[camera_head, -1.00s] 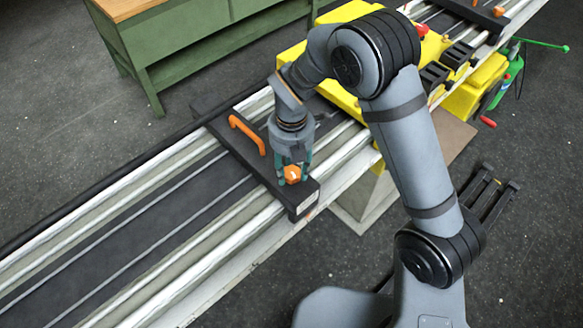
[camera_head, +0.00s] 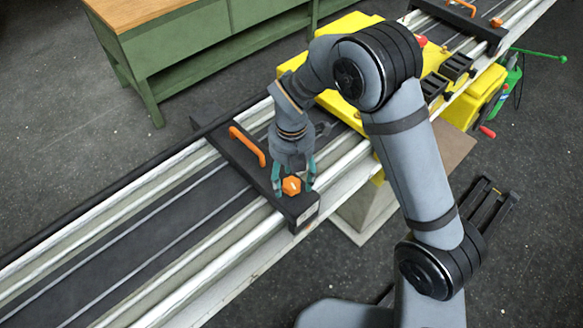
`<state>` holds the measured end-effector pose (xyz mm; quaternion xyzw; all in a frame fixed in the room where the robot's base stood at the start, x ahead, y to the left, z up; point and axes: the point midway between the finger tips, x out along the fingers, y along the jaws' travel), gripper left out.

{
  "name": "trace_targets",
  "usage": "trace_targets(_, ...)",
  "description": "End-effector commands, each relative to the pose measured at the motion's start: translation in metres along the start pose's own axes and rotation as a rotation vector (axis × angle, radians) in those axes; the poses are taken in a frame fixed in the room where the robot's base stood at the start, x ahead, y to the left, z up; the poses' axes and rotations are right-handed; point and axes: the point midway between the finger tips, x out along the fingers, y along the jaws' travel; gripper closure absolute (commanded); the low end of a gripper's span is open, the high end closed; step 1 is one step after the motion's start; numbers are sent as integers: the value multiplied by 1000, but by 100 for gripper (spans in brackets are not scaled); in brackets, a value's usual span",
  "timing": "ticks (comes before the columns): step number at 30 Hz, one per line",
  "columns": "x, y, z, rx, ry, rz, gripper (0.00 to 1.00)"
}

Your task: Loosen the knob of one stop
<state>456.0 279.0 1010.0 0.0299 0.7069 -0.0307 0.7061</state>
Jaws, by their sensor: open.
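A black stop (camera_head: 243,167) lies across the rails of the long bench. It has an orange handle (camera_head: 247,145) and an orange knob (camera_head: 291,186) near its right end. My gripper (camera_head: 293,187) points down at the knob, its teal fingers open on either side of it. I cannot tell whether a finger touches the knob. A second black stop (camera_head: 448,21) with orange parts sits farther up the rails at the top right, partly cut off by the picture edge.
Yellow machine housing (camera_head: 348,28) stands on the rails behind my arm. A green cabinet with a wooden top (camera_head: 130,8) stands at the upper left. A green hand lever (camera_head: 540,50) sticks out at the right. The rails left of the near stop are clear.

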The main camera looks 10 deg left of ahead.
Motion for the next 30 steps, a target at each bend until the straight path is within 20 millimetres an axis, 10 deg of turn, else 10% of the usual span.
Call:
trace_targets(15, -98, 1, 0, 0, -3, 4, 41)
trace_targets(30, -113, 0, 0, 0, -1, 1, 41)
